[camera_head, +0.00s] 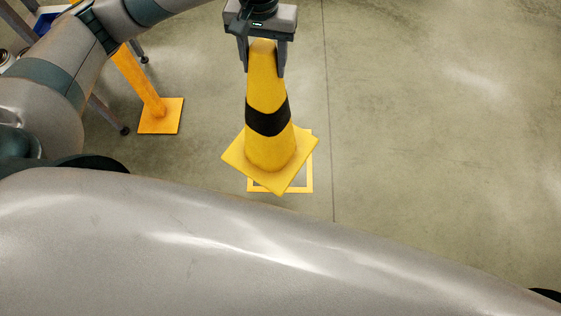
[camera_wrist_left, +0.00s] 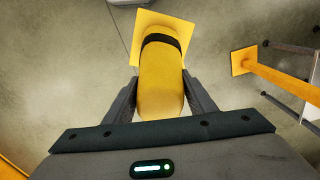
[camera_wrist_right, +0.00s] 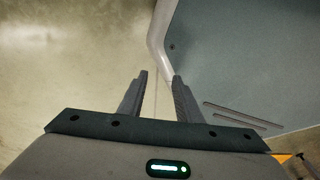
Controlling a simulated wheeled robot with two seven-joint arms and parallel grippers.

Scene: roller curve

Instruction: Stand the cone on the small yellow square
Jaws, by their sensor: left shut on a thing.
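The yellow cone (camera_head: 266,92) has a black band and a square yellow base. My left gripper (camera_head: 263,62) is shut on its top, and the cone hangs nearly upright, its base turned relative to the square. In the left wrist view the cone (camera_wrist_left: 160,85) sits between the fingers. The small yellow square (camera_head: 308,172) is an outline on the floor. The cone's base overlaps it in the picture and hides much of it; I cannot tell how far above the floor the base is. My right gripper (camera_wrist_right: 160,85) shows only in its wrist view, fingers apart and empty.
An orange-yellow post on a square base (camera_head: 160,116) stands on the floor to the left, beside a grey leg on a caster. A blue bin (camera_head: 43,22) shows at the upper left. The concrete floor to the right of the cone is clear.

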